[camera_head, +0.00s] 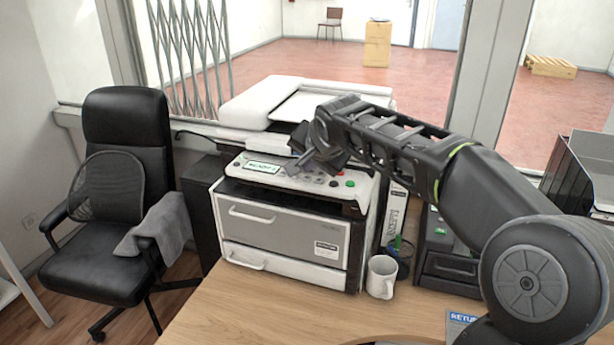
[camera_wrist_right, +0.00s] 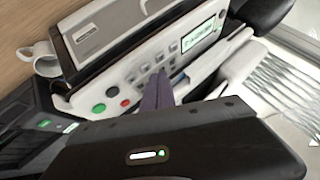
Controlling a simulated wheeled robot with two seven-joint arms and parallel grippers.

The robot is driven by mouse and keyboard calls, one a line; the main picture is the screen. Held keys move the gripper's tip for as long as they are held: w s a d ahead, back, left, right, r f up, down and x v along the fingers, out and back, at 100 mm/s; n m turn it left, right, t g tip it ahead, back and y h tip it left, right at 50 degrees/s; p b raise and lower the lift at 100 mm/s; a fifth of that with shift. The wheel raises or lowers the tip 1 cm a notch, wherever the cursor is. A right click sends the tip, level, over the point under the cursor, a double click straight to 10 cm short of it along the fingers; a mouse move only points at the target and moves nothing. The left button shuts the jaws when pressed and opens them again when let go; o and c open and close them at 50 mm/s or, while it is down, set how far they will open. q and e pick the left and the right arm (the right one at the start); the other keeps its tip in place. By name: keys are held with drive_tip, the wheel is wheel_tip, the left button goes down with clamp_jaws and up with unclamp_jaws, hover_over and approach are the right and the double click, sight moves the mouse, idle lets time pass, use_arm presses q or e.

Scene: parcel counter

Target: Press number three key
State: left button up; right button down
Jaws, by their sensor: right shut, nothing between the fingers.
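The printer (camera_head: 285,235) stands on the desk with a sloped key panel on its front top edge. In the head view the panel has a lit display (camera_head: 263,167) at left, several grey keys, and a green button (camera_head: 350,183) and a red button (camera_head: 333,183) at right. My right gripper (camera_head: 292,170) is shut and empty, its tips over the panel just right of the display. The right wrist view shows the closed fingers (camera_wrist_right: 160,78) over the row of grey keys (camera_wrist_right: 132,78). Key numbers are too small to read, and I cannot tell whether the tips touch a key. My left gripper is not in view.
A black office chair (camera_head: 120,200) is at left.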

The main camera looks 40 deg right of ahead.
sight(308, 182)
wheel_tip(308, 182, up, 6)
drive_tip(key=p, duration=0.3)
idle(0.4)
idle(0.8)
